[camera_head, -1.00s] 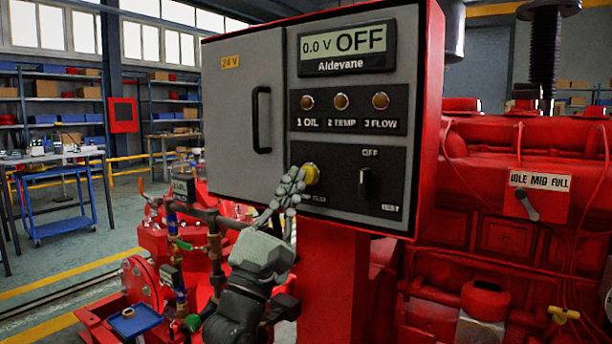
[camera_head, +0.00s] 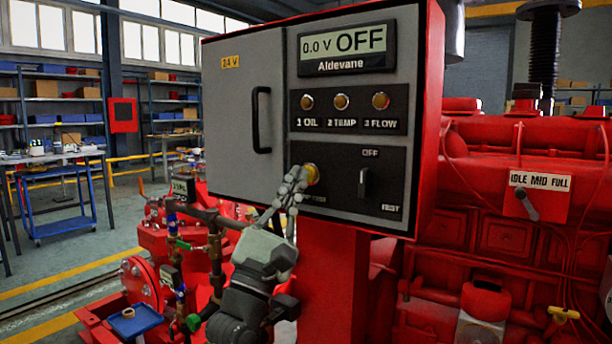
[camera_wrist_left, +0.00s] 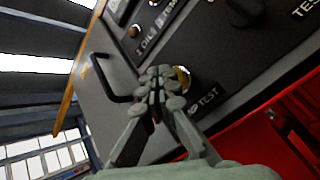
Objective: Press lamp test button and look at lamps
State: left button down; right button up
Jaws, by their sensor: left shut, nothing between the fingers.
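The yellow lamp test button (camera_head: 312,174) is on the lower black panel of the control box. My left gripper (camera_head: 297,176) is shut and empty, its fingertips at the button's left side, partly covering it and its label. In the left wrist view the fingertips (camera_wrist_left: 162,78) overlap the button (camera_wrist_left: 183,78); I cannot tell if they touch it. The three amber lamps are 1 OIL (camera_head: 307,102), 2 TEMP (camera_head: 341,102) and 3 FLOW (camera_head: 380,101). They look dull and unlit. The display (camera_head: 346,47) reads 0.0 V OFF. My right gripper is not in view.
A black selector knob (camera_head: 364,183) is right of the button, and a door handle (camera_head: 261,120) is up and left. Red engine parts (camera_head: 500,200) stand to the right. Pipes and valves (camera_head: 180,245) crowd the space left of my arm.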

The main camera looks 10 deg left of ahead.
pick_arm(q)
jog(key=shift+w+d, duration=0.2)
jog(key=shift+w, duration=0.35)
dwell(0.7)
jog(key=shift+s, duration=0.15)
jog(key=shift+s+a, duration=0.3)
jog(key=shift+s, duration=0.35)
jog(key=s, duration=0.1)
jog(key=s+a, duration=0.1)
jog(key=s, duration=0.2)
jog(key=shift+s+a+p, duration=0.35)
jog(key=shift+p, duration=0.05)
jog(key=shift+f, duration=0.15)
dwell(0.4)
